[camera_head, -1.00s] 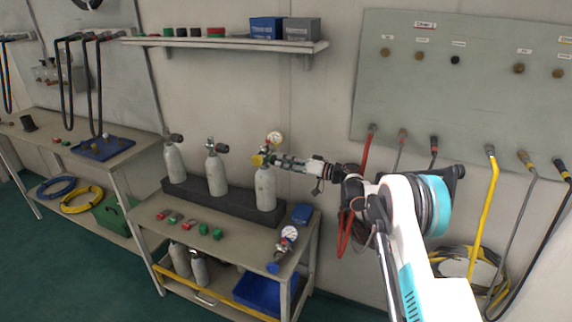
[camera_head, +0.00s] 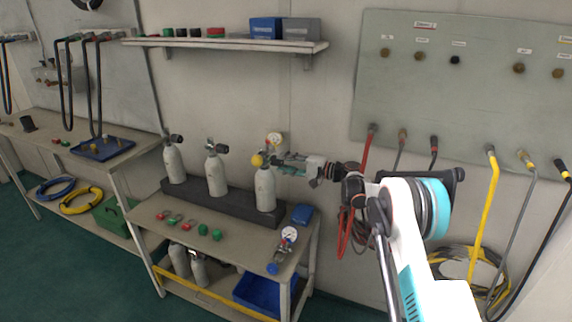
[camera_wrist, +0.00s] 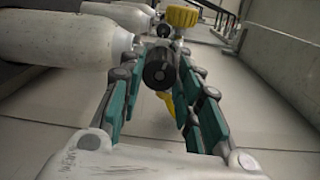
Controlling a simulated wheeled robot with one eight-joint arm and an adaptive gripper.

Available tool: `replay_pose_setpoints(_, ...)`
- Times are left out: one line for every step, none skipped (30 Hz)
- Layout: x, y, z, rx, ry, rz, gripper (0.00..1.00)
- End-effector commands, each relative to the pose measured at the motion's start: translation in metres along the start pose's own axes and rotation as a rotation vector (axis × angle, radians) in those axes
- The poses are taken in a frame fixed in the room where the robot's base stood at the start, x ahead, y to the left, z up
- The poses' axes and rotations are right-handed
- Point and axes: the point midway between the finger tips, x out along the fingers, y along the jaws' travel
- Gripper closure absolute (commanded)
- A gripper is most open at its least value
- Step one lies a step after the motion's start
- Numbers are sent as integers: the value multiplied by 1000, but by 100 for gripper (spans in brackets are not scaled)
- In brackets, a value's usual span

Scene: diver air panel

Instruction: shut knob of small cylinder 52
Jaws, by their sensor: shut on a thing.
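Three pale cylinders stand upright in a dark rack on the bench: left (camera_head: 174,163), middle (camera_head: 216,175) and right (camera_head: 265,190). Their number labels are not readable. My gripper (camera_head: 279,161) reaches in from the right at the top of the right cylinder. In the wrist view my gripper (camera_wrist: 160,80) has its teal fingers on both sides of a black knob (camera_wrist: 158,68), shut on it. The near cylinder body (camera_wrist: 60,40) lies to the left there. A yellow knob (camera_head: 257,160) sits on the valve's left side; a pressure gauge (camera_head: 275,140) is behind it.
A shelf (camera_head: 230,43) hangs above. The wall panel (camera_head: 460,90) with hoses is at right.

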Motion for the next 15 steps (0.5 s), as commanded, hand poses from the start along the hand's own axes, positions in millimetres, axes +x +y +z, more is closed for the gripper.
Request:
replay_pose_setpoints(0,1,-1,42,-1,0,93)
replay_pose_setpoints(0,1,-1,70,-2,0,93)
replay_pose_setpoints(0,1,-1,108,-3,0,93)
replay_pose_setpoints(0,1,-1,136,-4,0,93)
replay_pose_setpoints(0,1,-1,165,-5,0,93)
replay_pose_setpoints(0,1,-1,202,-7,0,93)
replay_pose_setpoints(0,1,-1,231,-8,0,93)
replay_pose_setpoints(0,1,-1,260,-9,0,93)
replay_pose_setpoints(0,1,-1,297,-10,0,93)
replay_pose_setpoints(0,1,-1,326,-11,-1,93)
replay_pose_setpoints(0,1,-1,355,-12,-1,93)
replay_pose_setpoints(0,1,-1,392,-14,-1,93)
replay_pose_setpoints(0,1,-1,421,-15,-1,93)
replay_pose_setpoints(0,1,-1,450,-16,-1,93)
replay_pose_setpoints(0,1,-1,487,-17,-1,93)
